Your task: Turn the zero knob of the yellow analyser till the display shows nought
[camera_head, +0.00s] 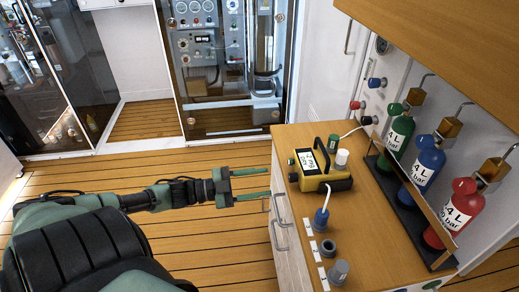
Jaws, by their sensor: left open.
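The yellow analyser (340,184) sits on the wooden cabinet top at the right. Its pale display (307,161) faces left and carries dark characters too small to read surely. A small dark knob (293,177) is at its near left corner; I cannot tell whether this is the zero knob. A green-capped fitting (333,142) and a white one (342,157) stand at its right side. My left gripper (268,183) is open and empty, its two green fingers pointing right. It is left of the cabinet, apart from the analyser. My right gripper is not in view.
The cabinet top (376,240) bears a blue-topped fitting (321,216) with a hose and grey caps (338,271) near its left edge. Green, blue (422,168) and red cylinders stand in a rack at the right. A wooden overhead cabinet (450,45) hangs above. Open floor (200,250) lies left.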

